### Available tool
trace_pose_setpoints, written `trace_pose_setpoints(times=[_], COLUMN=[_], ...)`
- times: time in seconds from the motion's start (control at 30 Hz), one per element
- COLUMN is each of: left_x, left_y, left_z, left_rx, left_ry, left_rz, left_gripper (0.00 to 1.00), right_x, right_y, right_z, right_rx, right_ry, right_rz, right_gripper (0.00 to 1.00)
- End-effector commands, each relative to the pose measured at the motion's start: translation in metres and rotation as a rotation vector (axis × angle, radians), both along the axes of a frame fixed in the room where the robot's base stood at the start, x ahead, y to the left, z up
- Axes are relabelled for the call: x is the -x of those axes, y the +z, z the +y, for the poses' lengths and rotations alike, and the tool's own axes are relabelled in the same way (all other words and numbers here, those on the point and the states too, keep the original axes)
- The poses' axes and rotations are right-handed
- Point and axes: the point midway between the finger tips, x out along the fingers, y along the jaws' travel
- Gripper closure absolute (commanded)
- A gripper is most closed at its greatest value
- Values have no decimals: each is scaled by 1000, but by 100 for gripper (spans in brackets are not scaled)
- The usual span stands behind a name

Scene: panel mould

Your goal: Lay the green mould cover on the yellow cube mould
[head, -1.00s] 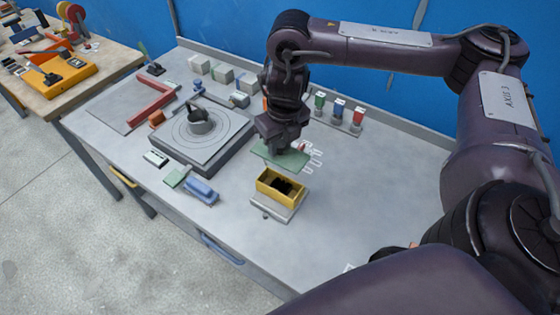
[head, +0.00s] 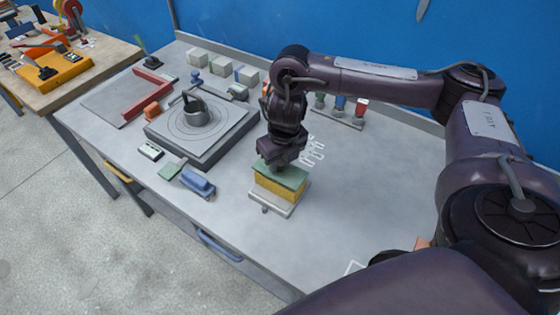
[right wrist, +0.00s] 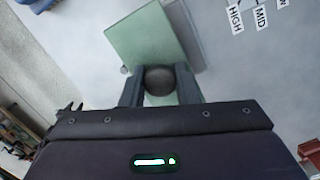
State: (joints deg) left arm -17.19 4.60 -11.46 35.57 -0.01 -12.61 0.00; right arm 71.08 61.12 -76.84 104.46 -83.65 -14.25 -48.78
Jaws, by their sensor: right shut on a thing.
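The green mould cover (head: 281,176) is a flat plate over the top of the yellow cube mould (head: 278,190), and it hides the mould's opening. Whether it rests fully on the rim or hovers just above cannot be told. The mould stands on a pale base plate (head: 287,207). My right gripper (head: 279,166) is above the cover. In the right wrist view its fingers (right wrist: 160,88) are shut on the cover's dark round knob (right wrist: 160,79), with the green cover (right wrist: 145,45) beyond. The mould is hidden in that view. My left gripper is not in view.
Left of the mould are a blue block-like tool (head: 197,182) and a grey platform with a round disc (head: 195,128). Several pale cubes (head: 222,69) and coloured bottles (head: 340,103) stand at the back. The table right of the mould is mostly clear.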

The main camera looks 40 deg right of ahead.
Motion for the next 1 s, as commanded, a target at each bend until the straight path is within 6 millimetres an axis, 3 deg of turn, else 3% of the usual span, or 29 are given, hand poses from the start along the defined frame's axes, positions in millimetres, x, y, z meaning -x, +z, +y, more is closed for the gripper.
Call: trace_pose_setpoints(times=[0.53, 0.57, 0.7, 1.0], left_x=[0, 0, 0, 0], left_y=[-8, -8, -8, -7], left_z=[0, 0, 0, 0], left_rx=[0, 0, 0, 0], left_ry=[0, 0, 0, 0], left_rz=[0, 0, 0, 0], left_gripper=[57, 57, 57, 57], right_x=[0, 0, 0, 0], right_y=[-12, -12, -12, -10], right_z=[0, 0, 0, 0], right_rx=[-1, -1, 0, 0], right_ry=[1, 1, 0, 0], right_rz=[0, 0, 0, 0], right_gripper=[95, 68, 50, 50])
